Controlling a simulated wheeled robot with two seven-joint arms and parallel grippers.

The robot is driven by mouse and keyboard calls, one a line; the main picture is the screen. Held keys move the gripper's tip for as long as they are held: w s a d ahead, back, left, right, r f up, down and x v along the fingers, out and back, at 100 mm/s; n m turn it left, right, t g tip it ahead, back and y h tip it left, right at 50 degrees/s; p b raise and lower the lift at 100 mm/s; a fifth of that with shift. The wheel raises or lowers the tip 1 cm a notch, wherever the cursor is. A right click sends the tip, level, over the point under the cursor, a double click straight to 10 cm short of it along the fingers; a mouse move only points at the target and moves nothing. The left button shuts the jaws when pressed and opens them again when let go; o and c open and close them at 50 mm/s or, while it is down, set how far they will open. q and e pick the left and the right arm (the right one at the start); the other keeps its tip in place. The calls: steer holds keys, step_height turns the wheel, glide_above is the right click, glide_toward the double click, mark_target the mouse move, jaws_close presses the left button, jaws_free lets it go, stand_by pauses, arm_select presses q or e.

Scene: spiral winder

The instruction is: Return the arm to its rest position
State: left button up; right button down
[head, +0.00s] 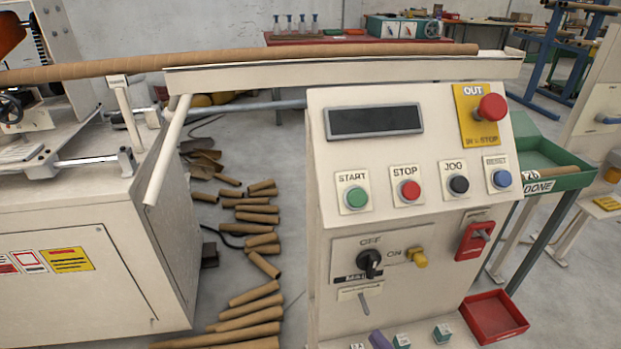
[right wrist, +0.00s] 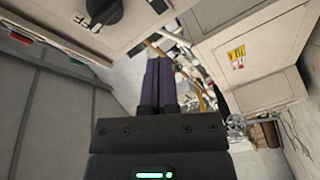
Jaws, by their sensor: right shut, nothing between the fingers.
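My right gripper (head: 380,340) shows only as a purple fingertip at the bottom edge of the head view, in front of the lower part of the control console (head: 322,240). In the right wrist view its two purple fingers (right wrist: 160,75) are together, shut and empty. They point down a gap between machine panels and touch nothing that I can see. My left gripper is not in view.
The console carries start (head: 356,197), stop (head: 409,191) and jog (head: 459,185) buttons, a black rotary switch (head: 369,262) and a red stop knob (head: 491,107). A long cardboard tube (head: 300,58) lies above it. Cut tubes (head: 250,320) litter the floor. A red bin (head: 495,318) is lower right.

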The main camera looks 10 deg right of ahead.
steer(key=s+d+f+m+g+h+p, duration=0.25)
steer(key=s+f+m+g+h, duration=0.5)
steer(key=s+f, duration=1.1)
steer(key=s+d+f+m+g+y, duration=0.1)
steer(key=s+f+m+g, duration=0.1)
steer(key=s+g, duration=0.3)
steer(key=s+d+f+m+g, duration=0.1)
steer(key=s+g, duration=0.4)
steer(key=s, duration=0.9)
steer(key=shift+s+f+m+y, duration=0.15)
steer(key=shift+f+m+y, duration=0.25)
steer(key=shift+m, duration=0.65)
